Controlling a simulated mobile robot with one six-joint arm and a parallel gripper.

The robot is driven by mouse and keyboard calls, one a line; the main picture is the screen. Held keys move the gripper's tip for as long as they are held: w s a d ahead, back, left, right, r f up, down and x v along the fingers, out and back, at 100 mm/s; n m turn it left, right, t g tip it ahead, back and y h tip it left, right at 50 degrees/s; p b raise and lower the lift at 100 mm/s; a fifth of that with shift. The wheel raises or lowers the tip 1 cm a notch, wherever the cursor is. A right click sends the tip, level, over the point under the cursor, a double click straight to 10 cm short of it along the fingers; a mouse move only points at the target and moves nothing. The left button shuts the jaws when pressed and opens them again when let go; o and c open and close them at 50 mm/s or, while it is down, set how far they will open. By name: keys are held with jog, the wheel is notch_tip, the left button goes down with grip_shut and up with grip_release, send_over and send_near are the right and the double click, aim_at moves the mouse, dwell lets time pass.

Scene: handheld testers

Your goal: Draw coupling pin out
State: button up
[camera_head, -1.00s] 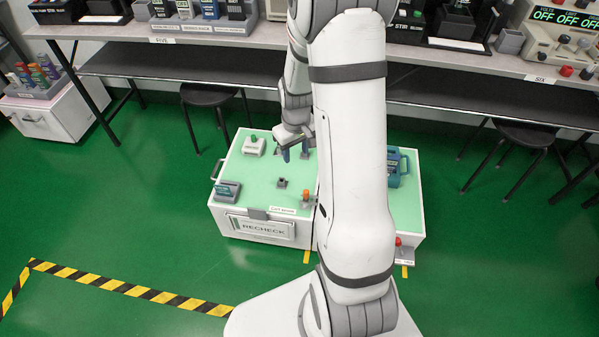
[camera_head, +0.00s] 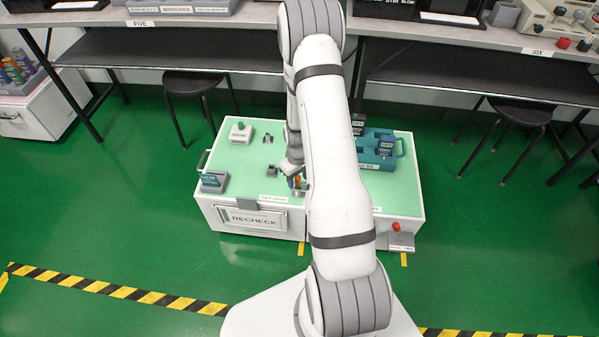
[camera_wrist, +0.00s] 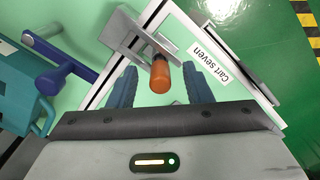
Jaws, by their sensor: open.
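The coupling pin, with an orange cylindrical grip (camera_wrist: 160,77), stands in a grey bracket (camera_wrist: 137,36) at the cart's edge in the wrist view. In the head view its orange grip (camera_head: 297,181) shows at the front edge near the seam between the two carts, partly hidden by my arm. My gripper (camera_wrist: 160,88) is open, with one blue finger on each side of the orange grip in the picture. Gaps show between the fingers and the grip; how far below the fingertips it lies is hard to tell.
A "Cart seven" label (camera_wrist: 237,66) lies beside the bracket. A blue lever (camera_wrist: 62,57) and teal case (camera_wrist: 18,85) are at left in the wrist view. A red knob (camera_head: 396,227) is at the right cart's front.

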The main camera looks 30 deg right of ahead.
jog(key=shift+f, duration=0.45)
jog(key=shift+c, duration=0.2)
grip_shut()
dwell(0.4)
